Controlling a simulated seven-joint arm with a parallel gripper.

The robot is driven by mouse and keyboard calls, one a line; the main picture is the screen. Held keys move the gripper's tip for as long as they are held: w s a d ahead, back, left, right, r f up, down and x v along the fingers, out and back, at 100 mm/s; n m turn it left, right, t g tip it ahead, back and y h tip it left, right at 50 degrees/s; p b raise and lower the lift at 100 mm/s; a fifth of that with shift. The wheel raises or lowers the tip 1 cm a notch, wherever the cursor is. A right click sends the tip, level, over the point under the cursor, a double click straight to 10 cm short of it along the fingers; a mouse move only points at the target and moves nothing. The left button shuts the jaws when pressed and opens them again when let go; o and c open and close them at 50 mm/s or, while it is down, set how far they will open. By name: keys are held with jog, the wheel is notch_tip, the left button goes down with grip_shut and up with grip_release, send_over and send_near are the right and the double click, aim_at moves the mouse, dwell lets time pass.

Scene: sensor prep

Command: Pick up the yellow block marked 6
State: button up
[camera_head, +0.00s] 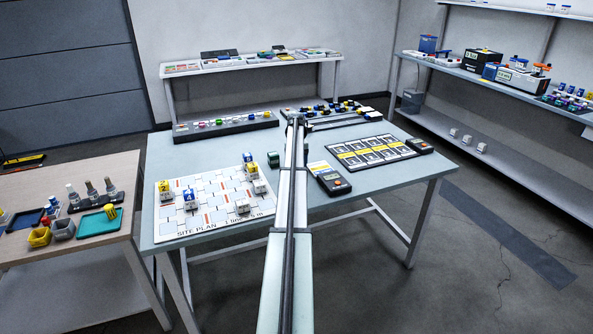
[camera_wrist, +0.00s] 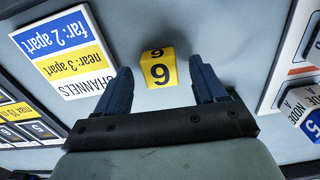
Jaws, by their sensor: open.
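The yellow block (camera_wrist: 158,69) stands on the pale blue table, upper middle of the wrist view. Its two visible faces carry a black figure that reads as 9 in this picture. Card lettering beside it is upside down here, so the figure fits a 6 seen inverted. My gripper (camera_wrist: 160,77) is open, with one dark blue finger on each side of the block and visible gaps to both. I cannot tell how far the tips are above the table.
A channels card (camera_wrist: 72,52) lies left of the block. The site plan board (camera_head: 220,222), with several marked blocks, is on the other side; a blue-labelled block (camera_wrist: 312,124) shows at the wrist view's right edge. A handheld meter (camera_head: 333,182) lies right of my arm.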

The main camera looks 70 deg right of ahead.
jog(key=shift+f, duration=0.15)
jog(key=c, duration=1.1)
jog(key=shift+c, duration=0.2)
